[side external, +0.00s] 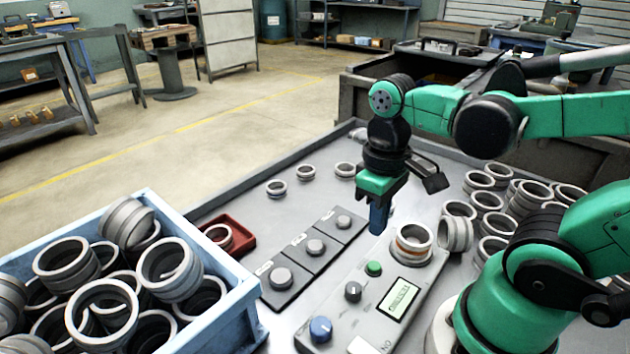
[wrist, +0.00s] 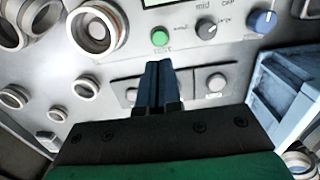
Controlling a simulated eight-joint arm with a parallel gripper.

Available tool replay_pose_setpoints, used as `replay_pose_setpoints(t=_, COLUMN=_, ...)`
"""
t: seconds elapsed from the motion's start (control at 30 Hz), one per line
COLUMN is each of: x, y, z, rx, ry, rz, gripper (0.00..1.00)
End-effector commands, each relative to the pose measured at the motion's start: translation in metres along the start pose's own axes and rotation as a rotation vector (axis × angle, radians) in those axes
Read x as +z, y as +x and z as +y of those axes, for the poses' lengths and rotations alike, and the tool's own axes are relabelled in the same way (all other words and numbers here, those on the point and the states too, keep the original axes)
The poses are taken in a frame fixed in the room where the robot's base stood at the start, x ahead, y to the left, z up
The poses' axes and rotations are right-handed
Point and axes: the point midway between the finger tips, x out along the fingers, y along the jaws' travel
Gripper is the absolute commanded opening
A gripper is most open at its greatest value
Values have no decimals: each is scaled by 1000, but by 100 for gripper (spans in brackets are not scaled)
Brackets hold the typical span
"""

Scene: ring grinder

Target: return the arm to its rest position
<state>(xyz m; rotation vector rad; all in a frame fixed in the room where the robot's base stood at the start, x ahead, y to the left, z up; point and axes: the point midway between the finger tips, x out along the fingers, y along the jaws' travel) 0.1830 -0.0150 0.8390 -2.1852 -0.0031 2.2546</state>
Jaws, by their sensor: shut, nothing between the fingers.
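My gripper (side external: 379,215) hangs pointing down above the grey table, close to the far end of the control box (side external: 335,330). Its blue fingers are together with nothing between them. In the wrist view the shut fingers (wrist: 158,82) point toward the green button (wrist: 160,38) and the row of round-knobbed plates. My green and black arm reaches in from the right, with its elbow bent above the table.
A ring with an orange band (side external: 412,242) sits at the box's far end. Loose rings (side external: 490,222) crowd the right side. A blue crate (side external: 215,318) full of rings stands at left. A red tray (side external: 243,240) holds one ring. Three small rings lie at the back.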

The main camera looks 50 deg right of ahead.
Motion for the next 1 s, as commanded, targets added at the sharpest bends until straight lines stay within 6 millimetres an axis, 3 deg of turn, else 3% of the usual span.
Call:
replay_pose_setpoints(t=0.33, x=-2, y=0, z=0, rx=2, ry=-1, rz=19, gripper=0)
replay_pose_setpoints(t=0.47, x=-22, y=-1, z=-4, rx=12, ry=-2, rz=188, gripper=0)
replay_pose_setpoints(t=0.7, x=-66, y=-22, z=-13, rx=7, ry=-3, rz=584, gripper=0)
replay_pose_setpoints(t=1.0, x=-73, y=-28, z=-15, rx=2, ry=0, rz=655, gripper=0)
